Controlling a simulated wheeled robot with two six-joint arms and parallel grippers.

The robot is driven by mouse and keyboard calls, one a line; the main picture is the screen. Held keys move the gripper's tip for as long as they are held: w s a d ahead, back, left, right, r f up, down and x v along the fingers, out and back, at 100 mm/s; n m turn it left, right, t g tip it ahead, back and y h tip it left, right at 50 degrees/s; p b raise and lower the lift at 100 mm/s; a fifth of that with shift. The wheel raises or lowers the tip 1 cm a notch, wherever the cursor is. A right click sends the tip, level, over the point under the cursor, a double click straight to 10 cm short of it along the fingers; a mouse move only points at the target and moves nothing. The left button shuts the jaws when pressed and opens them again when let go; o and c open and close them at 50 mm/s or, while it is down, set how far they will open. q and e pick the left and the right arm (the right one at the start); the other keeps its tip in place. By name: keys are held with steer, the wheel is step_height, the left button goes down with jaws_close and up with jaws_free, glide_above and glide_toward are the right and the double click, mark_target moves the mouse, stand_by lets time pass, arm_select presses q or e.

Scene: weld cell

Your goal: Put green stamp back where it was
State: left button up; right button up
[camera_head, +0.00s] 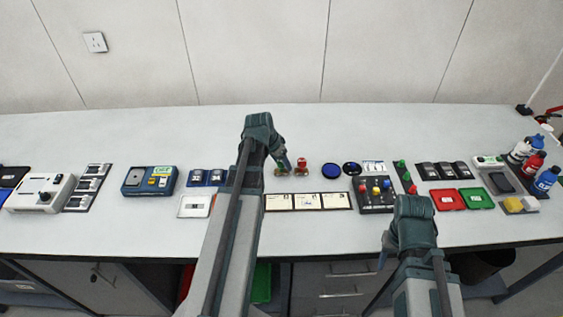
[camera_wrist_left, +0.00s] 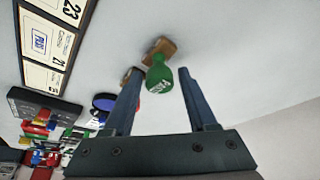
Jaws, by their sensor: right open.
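The green stamp (camera_wrist_left: 160,78) has a rounded green handle on a brown base and stands on the white table. In the left wrist view it shows between and beyond the fingers of my left gripper (camera_wrist_left: 158,90). These fingers are apart, with a gap on the right of the handle. In the head view my left gripper (camera_head: 284,160) is over the stamp's brown base (camera_head: 281,172). A red stamp (camera_head: 302,164) stands just to the right, mostly hidden behind a finger in the wrist view. My right gripper (camera_head: 384,252) is open and empty at the table's front edge.
Right of the stamps are a blue round pad (camera_head: 331,171) and a dark round pad (camera_head: 351,169). A row of cards (camera_head: 308,202) lies in front. A dark control panel (camera_head: 376,209) stands further right. The table behind the stamps is clear.

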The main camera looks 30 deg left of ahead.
arm_select(q)
steer(key=shift+o, duration=0.4)
steer(key=shift+r, duration=0.15)
steer(key=shift+r+p, duration=0.2)
steer(key=shift+p, duration=0.15)
steer(key=p+v, duration=1)
steer(key=v, duration=0.1)
steer(key=shift+s+r+p, duration=0.25)
steer(key=shift+r+p, duration=0.05)
steer(key=shift+p, duration=0.1)
steer(key=s+d+g+y, duration=0.1)
steer(key=s+d, duration=0.5)
steer(key=d, duration=0.9)
steer(key=s+d+f+m+g+y, duration=0.1)
steer(key=s+d+g, duration=0.2)
steer(key=d, duration=1.3)
steer(key=s, duration=0.3)
steer(key=shift+d+f+g, duration=0.2)
steer(key=shift+f+g, duration=0.1)
